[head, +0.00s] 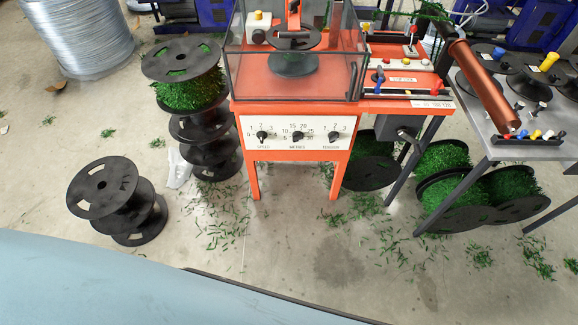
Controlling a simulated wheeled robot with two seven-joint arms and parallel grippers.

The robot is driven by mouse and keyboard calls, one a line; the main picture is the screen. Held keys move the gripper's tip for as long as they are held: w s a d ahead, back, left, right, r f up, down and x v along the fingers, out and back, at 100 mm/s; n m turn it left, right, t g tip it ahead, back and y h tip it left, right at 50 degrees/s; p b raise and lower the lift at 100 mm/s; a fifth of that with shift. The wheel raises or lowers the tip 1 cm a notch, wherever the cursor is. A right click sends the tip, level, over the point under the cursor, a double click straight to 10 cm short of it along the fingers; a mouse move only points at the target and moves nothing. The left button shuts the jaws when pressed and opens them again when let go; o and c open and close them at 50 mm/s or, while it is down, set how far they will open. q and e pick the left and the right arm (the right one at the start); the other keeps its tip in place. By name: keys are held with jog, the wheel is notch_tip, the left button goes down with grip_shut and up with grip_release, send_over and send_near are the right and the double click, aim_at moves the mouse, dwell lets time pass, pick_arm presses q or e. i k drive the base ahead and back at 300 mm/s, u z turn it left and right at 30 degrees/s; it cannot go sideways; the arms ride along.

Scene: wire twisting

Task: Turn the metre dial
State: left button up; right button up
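The metre dial (298,136) is the middle black knob on the white control panel (280,145), with numbers around it and a label below that looks like "METRES". The speed dial (262,135) is to its left and the tension dial (334,135) to its right. The panel is on the front of an orange machine (250,108) with a clear-walled box on top, where a black spool (292,62) sits. Neither gripper shows in the head view. The exact pointer setting of the metre dial is too small to read.
A stack of black spools (205,130) stands left of the machine, and an empty spool (103,186) is nearer on the floor. Spools with green wire (450,190) lie under the grey table (545,145) at right. A pale blue surface (110,285) fills the lower left. Floor before the machine is mostly clear.

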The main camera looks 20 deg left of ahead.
aim_at(297, 136)
jog(key=z, duration=0.85)
jog(key=k, duration=0.15)
jog(key=u, duration=1.75)
jog(key=i, duration=1.35)
jog(key=z, duration=0.45)
